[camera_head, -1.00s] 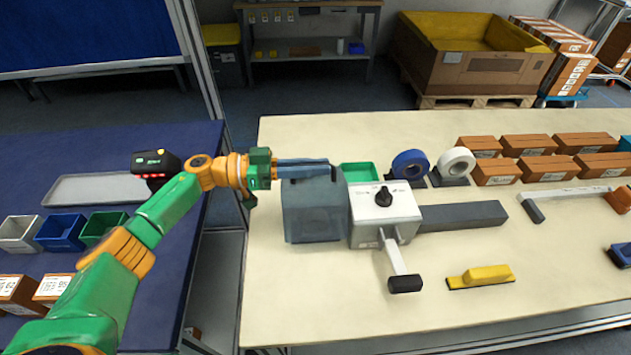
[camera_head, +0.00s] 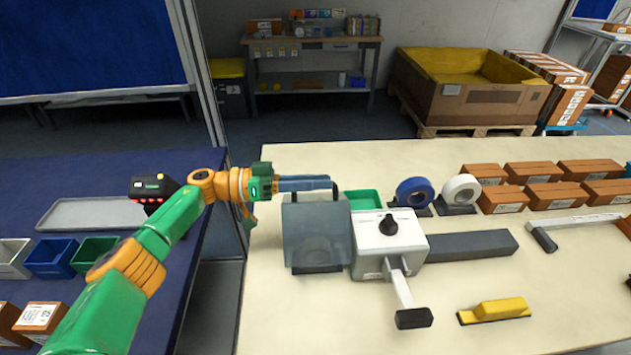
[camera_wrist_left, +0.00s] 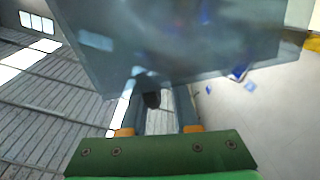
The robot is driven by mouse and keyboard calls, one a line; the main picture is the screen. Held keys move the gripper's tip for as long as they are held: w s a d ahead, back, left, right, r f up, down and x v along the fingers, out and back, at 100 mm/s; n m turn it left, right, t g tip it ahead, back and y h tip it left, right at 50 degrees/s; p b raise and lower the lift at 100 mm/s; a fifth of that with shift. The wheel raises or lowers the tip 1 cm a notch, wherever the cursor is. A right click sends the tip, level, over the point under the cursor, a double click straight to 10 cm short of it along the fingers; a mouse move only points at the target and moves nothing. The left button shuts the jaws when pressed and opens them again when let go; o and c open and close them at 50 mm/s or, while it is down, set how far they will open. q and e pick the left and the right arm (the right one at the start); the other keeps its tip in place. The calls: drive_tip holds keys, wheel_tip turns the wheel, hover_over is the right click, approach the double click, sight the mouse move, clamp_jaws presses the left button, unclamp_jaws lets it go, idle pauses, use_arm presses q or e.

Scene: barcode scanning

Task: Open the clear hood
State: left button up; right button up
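The clear hood (camera_head: 316,230) is a smoky see-through cover at the left of the white machine (camera_head: 389,242). It looks partly tilted up, with a dark base strip showing under its lower edge. My left gripper (camera_head: 333,184) is at the hood's upper edge. In the left wrist view the hood (camera_wrist_left: 170,45) fills the top. A dark handle end (camera_wrist_left: 151,99) lies between the fingers of my left gripper (camera_wrist_left: 160,105). The fingers are apart, with a gap showing right of the handle. Contact with the handle is unclear. My right gripper is not in view.
A crank with a black grip (camera_head: 413,318) sticks out in front of the machine. Tape rolls (camera_head: 415,192) and brown boxes (camera_head: 530,188) stand behind and to the right. A green bin (camera_head: 366,201) is behind the hood. The tabletop in front of the hood is clear.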

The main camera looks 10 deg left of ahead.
use_arm(q)
drive_tip(key=shift+o, duration=0.6)
drive_tip(key=shift+a+f, duration=0.1)
drive_tip(key=shift+a, duration=0.05)
drive_tip(key=b+v, duration=0.3)
drive_tip(key=v, duration=0.3)
drive_tip(key=shift+a+f, duration=0.1)
drive_tip(key=shift+s+a+r, duration=0.1)
drive_tip(key=shift+a+r, duration=0.1)
drive_tip(key=shift+a, duration=0.1)
drive_tip(key=b+v, duration=0.7)
drive_tip(key=v, duration=0.1)
